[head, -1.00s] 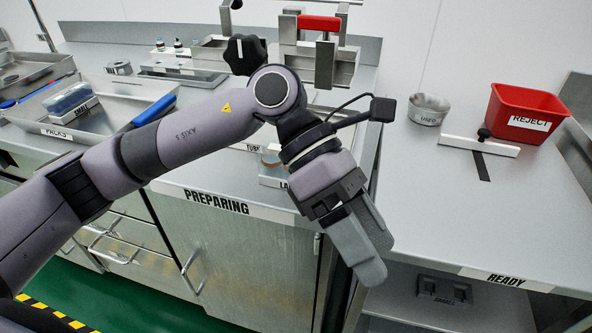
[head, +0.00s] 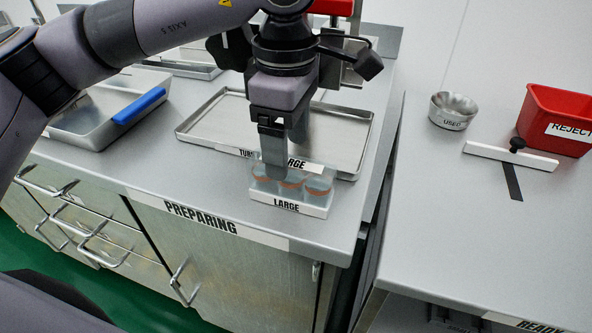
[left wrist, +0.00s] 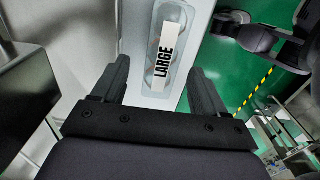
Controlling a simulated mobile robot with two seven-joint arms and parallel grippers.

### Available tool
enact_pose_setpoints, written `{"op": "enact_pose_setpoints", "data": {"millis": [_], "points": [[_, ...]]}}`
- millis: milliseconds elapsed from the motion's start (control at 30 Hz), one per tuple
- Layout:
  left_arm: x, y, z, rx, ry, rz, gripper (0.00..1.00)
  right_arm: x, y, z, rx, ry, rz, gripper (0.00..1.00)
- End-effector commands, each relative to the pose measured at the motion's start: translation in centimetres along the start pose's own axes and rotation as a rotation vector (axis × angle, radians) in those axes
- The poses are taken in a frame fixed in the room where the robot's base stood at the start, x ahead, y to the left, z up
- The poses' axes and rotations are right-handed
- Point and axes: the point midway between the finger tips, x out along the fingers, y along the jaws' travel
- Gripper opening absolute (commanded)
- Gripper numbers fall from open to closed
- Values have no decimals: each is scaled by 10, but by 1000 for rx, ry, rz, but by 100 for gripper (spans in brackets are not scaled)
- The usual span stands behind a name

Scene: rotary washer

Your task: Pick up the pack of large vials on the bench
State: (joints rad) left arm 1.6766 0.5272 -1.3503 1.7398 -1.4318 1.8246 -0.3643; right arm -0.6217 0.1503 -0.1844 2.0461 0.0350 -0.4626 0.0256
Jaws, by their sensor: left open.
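The pack of large vials (head: 290,204) stands on the bench (head: 222,180) near its front edge, with a white "LARGE" label on the front. Round orange-brown tops show through its clear upper part. In the left wrist view the pack (left wrist: 168,50) lies ahead, between the lines of the two fingers. My left gripper (head: 284,165) points down above and just behind the pack; in the left wrist view its fingers (left wrist: 158,85) are apart with nothing between them. In the head view one finger overlaps the back of the pack; I cannot tell whether it touches. My right gripper is not in view.
A shallow metal tray (head: 350,150) lies right behind the pack. Another tray with a blue handle (head: 139,106) is at the left. On the right bench are a "USED" bowl (head: 453,111), a red "REJECT" bin (head: 560,122) and a white bar (head: 510,156). That bench's front is clear.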

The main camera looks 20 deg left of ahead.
Motion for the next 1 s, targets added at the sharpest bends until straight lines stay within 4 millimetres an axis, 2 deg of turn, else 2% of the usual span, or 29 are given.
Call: {"op": "enact_pose_setpoints", "data": {"millis": [400,700,733,767,900,1000], "points": [[56,0,5,1,0,-2,73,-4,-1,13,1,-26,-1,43],[62,0,6,1,-1,0,73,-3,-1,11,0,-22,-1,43],[62,0,6,1,-1,0,70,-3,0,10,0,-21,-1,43],[62,0,6,1,-1,0,60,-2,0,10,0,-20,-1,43],[62,0,6,0,-1,0,14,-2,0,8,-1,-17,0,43],[61,0,6,0,-2,0,14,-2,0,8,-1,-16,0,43]]}}
